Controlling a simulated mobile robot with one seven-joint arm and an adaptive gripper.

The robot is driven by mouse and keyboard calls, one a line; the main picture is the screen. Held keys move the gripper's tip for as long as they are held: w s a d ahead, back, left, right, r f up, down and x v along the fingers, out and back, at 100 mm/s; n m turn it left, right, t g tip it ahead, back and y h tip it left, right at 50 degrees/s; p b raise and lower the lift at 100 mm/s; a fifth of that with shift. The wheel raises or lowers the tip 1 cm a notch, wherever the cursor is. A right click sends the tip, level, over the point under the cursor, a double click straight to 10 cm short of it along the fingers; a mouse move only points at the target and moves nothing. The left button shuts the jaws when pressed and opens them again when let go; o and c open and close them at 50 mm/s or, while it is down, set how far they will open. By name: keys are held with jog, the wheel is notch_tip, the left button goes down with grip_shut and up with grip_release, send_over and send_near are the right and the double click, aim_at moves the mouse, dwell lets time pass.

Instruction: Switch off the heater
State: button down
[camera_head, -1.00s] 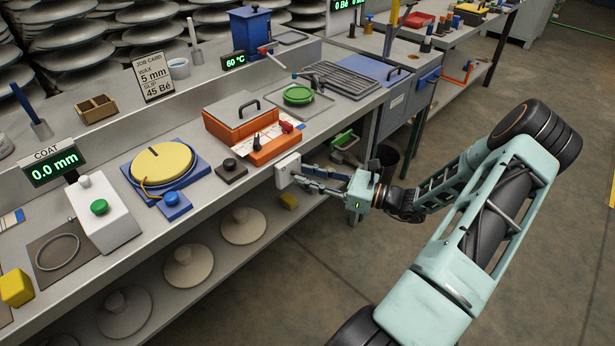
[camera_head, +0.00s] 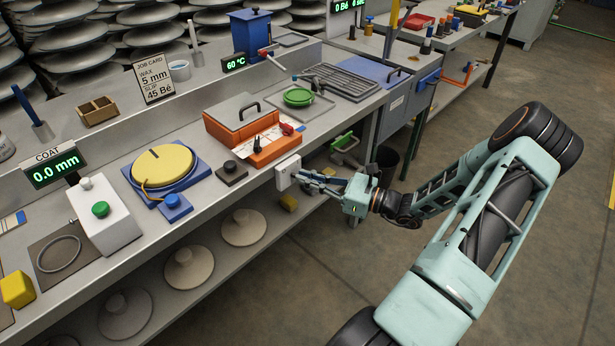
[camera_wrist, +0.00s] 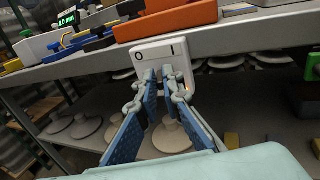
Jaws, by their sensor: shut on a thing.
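The heater switch is a white box (camera_head: 287,171) on the bench's front edge, below the orange bath (camera_head: 262,150). In the wrist view the switch box (camera_wrist: 143,54) has an O mark on its left and an I mark on its right. My gripper (camera_head: 303,176) reaches it from the front right. In the wrist view my gripper (camera_wrist: 166,77) has its fingertips close together at the switch face, shut on the switch's small lever. The fingertips hide the lever, so I cannot tell its position. A small amber glow shows at the box's lower right.
The orange bath has a grey lid and a red knob (camera_head: 287,128). A display (camera_head: 235,62) reads 60 °C. A green dish (camera_head: 298,96) stands on the bench. Below, a shelf holds pale discs (camera_head: 243,227). The floor on the right is clear.

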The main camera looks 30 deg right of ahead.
aim_at(292, 175)
jog(key=h, duration=0.1)
jog(key=m+t+p, duration=0.1)
jog(key=m+h+p, duration=0.1)
jog(key=shift+s+a+r+t+h, duration=0.2)
jog(key=shift+s+a+t+h, duration=0.1)
jog(key=shift+a+t, duration=0.1)
jog(key=m+h+p, duration=0.1)
jog(key=a+m+t+h+p, duration=0.1)
jog(key=h, duration=0.1)
jog(key=m+h+p, duration=0.1)
jog(key=shift+s+a+t+h, duration=0.15)
jog(key=shift+s+t+h, duration=0.15)
jog(key=shift+t, duration=0.1)
jog(key=shift+a+f+m+t+h+p, duration=0.1)
jog(key=shift+a+m+h+p, duration=0.1)
jog(key=shift+m+h+p, duration=0.5)
jog(key=shift+a+f+m+t+h+p, duration=0.15)
jog(key=shift+m+h+p, duration=0.25)
jog(key=shift+h, duration=0.55)
jog(key=shift+a+r+m+t+h+p, duration=0.1)
jog(key=shift+a+m+h+p, duration=0.15)
jog(key=shift+m+h+p, duration=0.45)
jog(key=shift+f+h, duration=0.1)
jog(key=shift+h, duration=0.25)
jog(key=c, duration=2.1)
grip_release()
